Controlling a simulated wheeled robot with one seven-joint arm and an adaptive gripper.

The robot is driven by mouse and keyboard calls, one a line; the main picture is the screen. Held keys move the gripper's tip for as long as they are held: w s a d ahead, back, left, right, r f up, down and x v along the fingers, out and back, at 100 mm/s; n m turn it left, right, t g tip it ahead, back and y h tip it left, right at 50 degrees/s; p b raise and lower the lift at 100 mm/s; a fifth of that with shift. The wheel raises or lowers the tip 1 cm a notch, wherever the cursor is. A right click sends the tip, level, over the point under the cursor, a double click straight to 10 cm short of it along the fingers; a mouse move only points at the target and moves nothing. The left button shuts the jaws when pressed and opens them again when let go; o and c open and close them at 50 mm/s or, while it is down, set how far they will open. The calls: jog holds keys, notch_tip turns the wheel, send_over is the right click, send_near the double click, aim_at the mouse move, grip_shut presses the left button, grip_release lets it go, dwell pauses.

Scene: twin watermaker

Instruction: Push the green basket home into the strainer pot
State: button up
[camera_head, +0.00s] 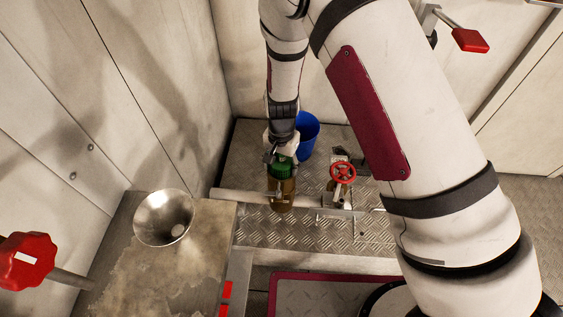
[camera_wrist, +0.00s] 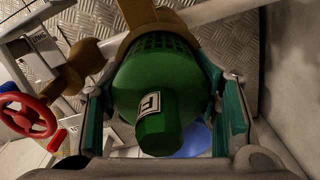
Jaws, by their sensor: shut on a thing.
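The green basket (camera_head: 283,168) has a hexagonal knob with a white label, clear in the wrist view (camera_wrist: 160,100). A perforated band shows beyond its solid green end. The brown strainer pot (camera_head: 281,196) is directly below the basket in the head view; its rim (camera_wrist: 188,25) curves around the basket's far end in the wrist view. The basket appears lined up with the pot's mouth and partly inside; its exact depth is hidden. My gripper (camera_head: 281,155) is shut on the basket, with one teal-padded finger on each side in the wrist view (camera_wrist: 166,90).
A red handwheel valve (camera_head: 342,172) stands right of the pot. A blue bucket (camera_head: 308,134) is close behind the gripper. A metal funnel (camera_head: 164,218) rests on a worn bench (camera_head: 190,275) at left. A pale pipe (camera_head: 240,198) runs beside the pot. Walls close in at left and back.

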jog(key=o, duration=1)
jog(key=shift+f, duration=0.1)
jog(key=shift+o, duration=0.2)
notch_tip(320, 180, up, 11)
jog(key=shift+f, duration=0.2)
jog(key=shift+r, duration=0.7)
